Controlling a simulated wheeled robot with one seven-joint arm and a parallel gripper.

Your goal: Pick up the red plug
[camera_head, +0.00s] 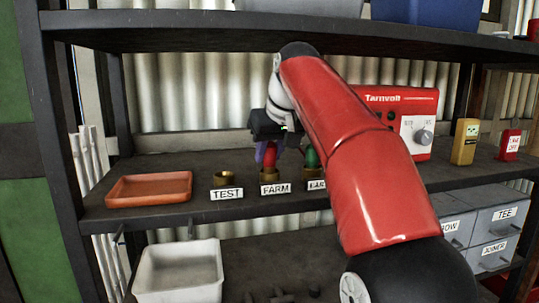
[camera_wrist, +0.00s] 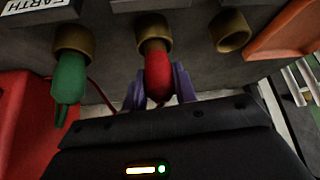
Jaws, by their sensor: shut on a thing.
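The red plug (camera_head: 269,154) stands upright at the brass socket (camera_head: 269,174) labelled FARM on the shelf. In the wrist view the red plug (camera_wrist: 158,76) has its end at the mouth of the brass socket (camera_wrist: 153,30). My gripper (camera_head: 268,150) is above that socket. Its purple fingers lie on both sides of the plug, and the gripper (camera_wrist: 160,88) is shut on it. The plug's far end is hidden, so I cannot tell how deep it sits.
A green plug (camera_wrist: 69,80) sits in the EARTH socket close beside. The TEST socket (camera_head: 224,178) is empty. A terracotta tray (camera_head: 149,187) lies left, and a red Tarnvolt box (camera_head: 397,96) stands right. The upper shelf (camera_head: 180,28) hangs above my arm.

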